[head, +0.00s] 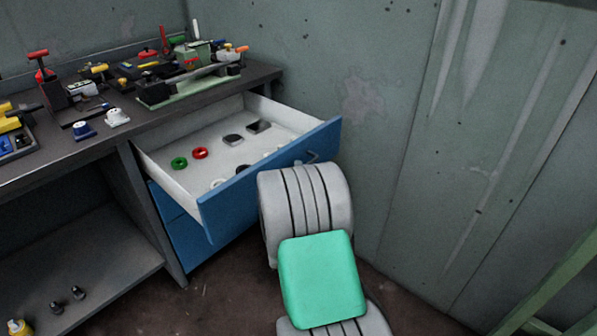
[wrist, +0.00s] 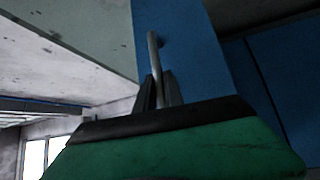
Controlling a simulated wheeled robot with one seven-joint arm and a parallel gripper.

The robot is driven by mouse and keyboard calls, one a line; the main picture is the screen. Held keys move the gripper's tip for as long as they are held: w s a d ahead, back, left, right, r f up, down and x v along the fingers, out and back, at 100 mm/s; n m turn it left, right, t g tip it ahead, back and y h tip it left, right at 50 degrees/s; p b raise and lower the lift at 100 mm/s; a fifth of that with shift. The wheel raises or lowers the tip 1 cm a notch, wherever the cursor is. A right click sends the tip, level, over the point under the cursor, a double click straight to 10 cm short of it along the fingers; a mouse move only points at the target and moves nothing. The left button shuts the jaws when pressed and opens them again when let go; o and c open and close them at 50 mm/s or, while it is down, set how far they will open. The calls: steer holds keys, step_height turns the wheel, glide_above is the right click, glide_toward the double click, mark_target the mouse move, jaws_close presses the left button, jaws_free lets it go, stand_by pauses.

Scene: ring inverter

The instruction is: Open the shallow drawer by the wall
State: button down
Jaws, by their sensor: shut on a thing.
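The shallow drawer (head: 228,149) with a blue front (head: 262,187) is pulled well out of the workbench, close to the wall. Its white inside shows a green ring, a red ring and several other small things. In the wrist view the blue front (wrist: 185,55) fills the upper middle and carries a thin grey bar handle (wrist: 153,55). My gripper (wrist: 157,92) is shut on this handle, with dark fingers on both sides of it. In the head view my arm hides the gripper and part of the drawer front; only a bit of the handle shows.
The workbench (head: 60,158) holds vises and tools along its back. A second blue drawer (head: 188,240) below is closed. A lower shelf (head: 75,275) is at the left. The wall (head: 390,120) stands close on the right, and a green frame (head: 560,275) is at the lower right.

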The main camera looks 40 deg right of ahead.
steer(key=c, duration=1.5)
jaws_free()
steer(key=shift+o, duration=0.2)
steer(key=b+v, duration=0.3)
steer(key=v, duration=0.4)
steer(key=shift+s+a, duration=0.25)
steer(key=shift+a+f, duration=0.1)
